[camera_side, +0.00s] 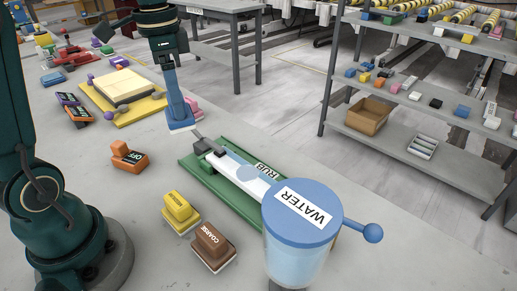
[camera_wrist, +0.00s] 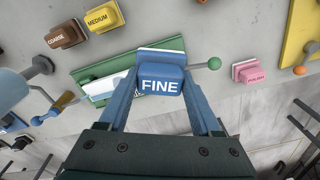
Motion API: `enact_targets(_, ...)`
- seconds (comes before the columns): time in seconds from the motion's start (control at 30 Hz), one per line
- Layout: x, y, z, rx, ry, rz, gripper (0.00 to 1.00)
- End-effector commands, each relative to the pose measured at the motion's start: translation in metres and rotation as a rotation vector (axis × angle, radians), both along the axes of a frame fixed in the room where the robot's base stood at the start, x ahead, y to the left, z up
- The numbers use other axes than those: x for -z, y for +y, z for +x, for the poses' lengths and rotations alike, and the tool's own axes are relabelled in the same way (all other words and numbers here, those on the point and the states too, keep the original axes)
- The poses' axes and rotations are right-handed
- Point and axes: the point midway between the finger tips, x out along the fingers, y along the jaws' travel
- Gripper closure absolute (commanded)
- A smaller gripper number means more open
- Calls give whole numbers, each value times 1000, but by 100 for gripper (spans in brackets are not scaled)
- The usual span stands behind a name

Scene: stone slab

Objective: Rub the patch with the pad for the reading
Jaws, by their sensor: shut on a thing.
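My gripper (camera_side: 180,122) points down past the far left end of the green board (camera_side: 190,165). It is shut on the blue pad marked FINE (camera_wrist: 160,82), whose label shows in the wrist view between my fingers (camera_wrist: 165,100). I cannot tell whether the pad touches the slab. The green board carries a pale strip (camera_side: 232,165) and a label reading RUB (camera_side: 267,170). A pale round spot (camera_side: 247,172) on the strip may be the patch. The WATER jar (camera_side: 302,215) hides the near end of the board. In the wrist view, my gripper and pad hide part of the board (camera_wrist: 92,75).
The yellow MEDIUM pad (camera_side: 178,207) and brown COARSE pad (camera_side: 212,243) stand left of the board. A pink POLISH pad (camera_wrist: 250,72) is right of my gripper. An orange block marked OFF (camera_side: 130,159) and a yellow board (camera_side: 120,95) lie farther left. A green knob (camera_wrist: 214,63) is close by.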

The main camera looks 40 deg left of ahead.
Motion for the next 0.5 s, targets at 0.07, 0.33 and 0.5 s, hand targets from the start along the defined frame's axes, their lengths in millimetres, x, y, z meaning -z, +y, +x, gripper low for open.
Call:
enact_targets(0.07, -1, -14, 21, 97, 1, 0, 79)
enact_targets(0.33, 10, -67, 63, 331, 15, -2, 79)
enact_targets(0.5, 21, -83, 64, 382, 39, -7, 79)
